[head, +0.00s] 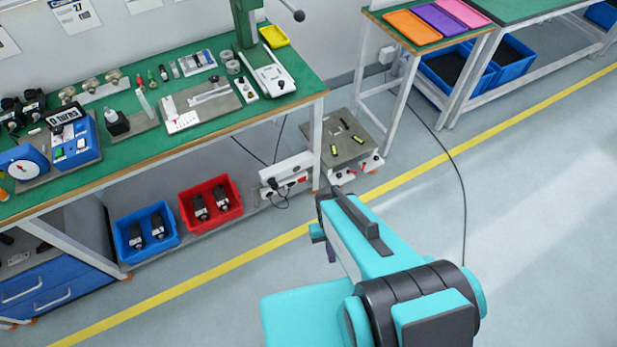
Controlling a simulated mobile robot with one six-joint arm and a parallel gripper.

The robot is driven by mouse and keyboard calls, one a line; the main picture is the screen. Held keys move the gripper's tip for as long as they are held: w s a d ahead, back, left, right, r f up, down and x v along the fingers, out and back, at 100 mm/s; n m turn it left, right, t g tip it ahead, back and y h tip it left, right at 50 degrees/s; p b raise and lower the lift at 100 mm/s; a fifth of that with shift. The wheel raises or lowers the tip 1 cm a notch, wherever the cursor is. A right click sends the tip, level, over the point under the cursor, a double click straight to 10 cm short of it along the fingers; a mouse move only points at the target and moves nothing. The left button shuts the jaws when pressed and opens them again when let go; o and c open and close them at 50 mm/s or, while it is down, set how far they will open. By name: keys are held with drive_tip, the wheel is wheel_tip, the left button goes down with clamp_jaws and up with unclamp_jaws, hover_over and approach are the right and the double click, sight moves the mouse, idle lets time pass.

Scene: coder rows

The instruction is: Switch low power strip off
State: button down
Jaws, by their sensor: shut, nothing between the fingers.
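A low white power strip (287,166) is mounted near the floor by the bench's right front leg. Dark plugs and cables sit in it, and a small reddish spot shows near its right end; the switch position is too small to read. My teal arm reaches in from the lower right. My gripper (329,252), at its far end, is small and partly hidden by the arm; it is shut and empty. In the picture it lies below and right of the strip, apart from it.
A low cart (346,143) with a grey top stands right of the strip, close to the bench leg. A red bin (210,203) and a blue bin (146,233) sit on the lower shelf to the left. A cable (462,190) runs over the floor at right. The front floor is clear.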

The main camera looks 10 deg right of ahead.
drive_tip(key=s+r+p, duration=0.1)
drive_tip(key=r+p, duration=0.2)
drive_tip(key=s+r+p, duration=0.1)
drive_tip(key=shift+s+r, duration=0.25)
drive_tip(key=shift+s, duration=0.05)
drive_tip(key=shift+a, duration=0.15)
idle(0.3)
